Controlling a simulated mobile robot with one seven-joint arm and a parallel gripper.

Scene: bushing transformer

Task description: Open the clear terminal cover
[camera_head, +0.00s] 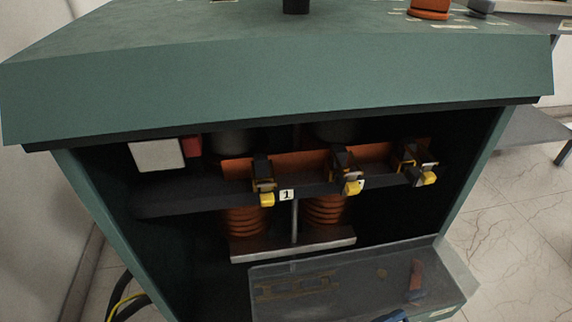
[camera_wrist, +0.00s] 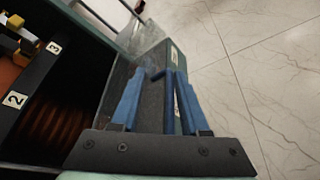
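The clear terminal cover (camera_head: 340,284) is a see-through, box-like panel. In the head view it hangs tilted outward below the front opening of the green cabinet, and the terminals above it are uncovered. In the wrist view the cover (camera_wrist: 148,50) reaches away past the fingertips. My gripper (camera_wrist: 163,74) has two blue fingers standing apart, with a grey-green surface seen between them. I cannot tell whether they touch the cover. In the head view only a bit of blue finger shows at the bottom edge, by the cover's front rim; the rest is out of frame.
The green cabinet (camera_head: 270,85) overhangs the opening. Inside are yellow-tipped terminals (camera_head: 352,187), orange ribbed bushings (camera_head: 325,210) and a number 1 label (camera_head: 286,195). Cables (camera_head: 125,298) hang at lower left. Open tiled floor (camera_head: 510,210) lies to the right.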

